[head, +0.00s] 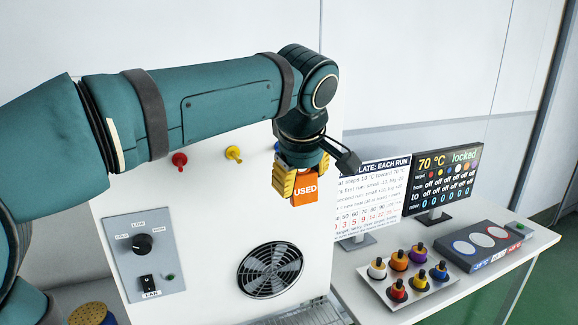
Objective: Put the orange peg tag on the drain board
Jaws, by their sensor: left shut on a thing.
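My left gripper (299,182), with yellow fingers, is shut on an orange block-like tag (304,189) marked "USED". It holds the tag up in front of the white upright panel (222,215), above the fan grille. The gripper hides part of the tag. A grey slatted surface (300,315) shows at the bottom edge below the fan; I cannot tell if it is the drain board. My right gripper is not in view.
The panel carries a red peg (179,160), a yellow peg (233,153), a round fan (270,270) and a dial box (145,257). On the white table at right stand a tray of coloured pegs (428,296), two display boards (447,185) and a dark three-disc box (486,246).

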